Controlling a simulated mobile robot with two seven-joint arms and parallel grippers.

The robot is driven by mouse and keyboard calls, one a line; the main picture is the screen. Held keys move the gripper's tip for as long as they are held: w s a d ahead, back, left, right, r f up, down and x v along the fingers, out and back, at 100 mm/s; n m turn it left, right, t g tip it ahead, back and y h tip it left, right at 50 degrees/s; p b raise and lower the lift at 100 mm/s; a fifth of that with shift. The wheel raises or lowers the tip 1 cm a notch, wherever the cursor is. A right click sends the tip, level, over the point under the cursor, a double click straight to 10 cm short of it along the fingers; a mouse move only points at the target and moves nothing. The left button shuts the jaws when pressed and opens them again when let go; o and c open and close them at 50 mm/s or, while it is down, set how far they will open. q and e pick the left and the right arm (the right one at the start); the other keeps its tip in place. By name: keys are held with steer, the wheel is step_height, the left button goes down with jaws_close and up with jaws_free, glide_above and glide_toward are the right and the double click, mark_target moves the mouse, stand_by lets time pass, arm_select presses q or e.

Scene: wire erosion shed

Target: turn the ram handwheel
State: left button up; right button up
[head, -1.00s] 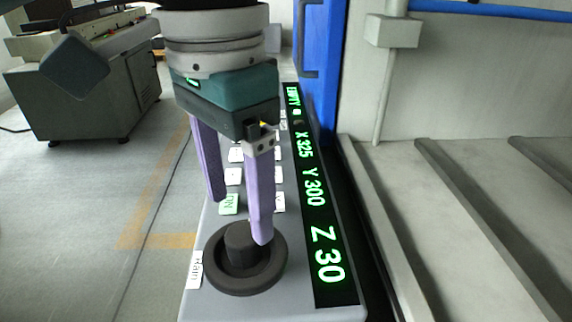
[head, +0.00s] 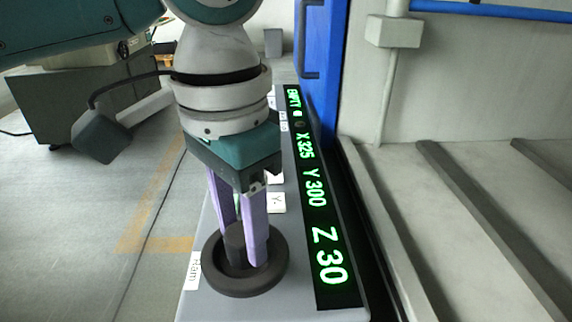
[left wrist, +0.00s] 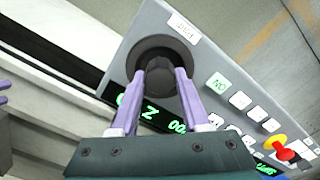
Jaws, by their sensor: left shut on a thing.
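The ram handwheel (head: 218,279) is a dark round wheel with a raised hub, set on the near end of the grey control panel. A white label reading "Ram" (head: 194,271) is beside it. My left gripper (head: 247,257) comes down from above, with its two purple fingers shut on the handwheel's hub. The left wrist view shows the fingers (left wrist: 161,75) on either side of the dark hub, inside the rim of the wheel (left wrist: 141,62). Purple tips at the left edge of that view look like my right gripper (left wrist: 4,92), mostly cut off.
The panel's black display (head: 322,230) shows green text, with Z 30 nearest the wheel. White buttons (head: 276,203) and a red-and-yellow knob (left wrist: 284,149) lie farther along the panel. A blue frame (head: 321,75) and grey slatted surface (head: 480,220) are at right. Open floor (head: 90,220) is at left.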

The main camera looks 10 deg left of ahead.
arm_select(q)
jaws_close()
arm_select(e)
steer(key=shift+r, duration=0.15)
arm_select(q)
steer(key=shift+r+m+p, duration=0.2)
steer(key=shift+m+p, duration=0.4)
steer(key=shift+p, duration=0.45)
steer(key=m+p, duration=0.2)
steer(key=shift+r+p, duration=0.1)
steer(key=shift+p, duration=0.25)
steer(key=m+p, duration=0.2)
steer(key=m, duration=0.1)
steer(key=shift+m+p, duration=0.3)
steer(key=shift+m, duration=0.1)
steer(key=shift+f+m+p, duration=0.15)
steer(key=shift+m+p, duration=0.25)
steer(key=shift+m, duration=0.55)
steer(key=shift+f+m+p, duration=0.1)
steer(key=shift+m+p, duration=0.25)
steer(key=shift+m, duration=0.6)
arm_select(e)
step_height(320, 180, up, 9)
steer(key=shift+f, duration=0.2)
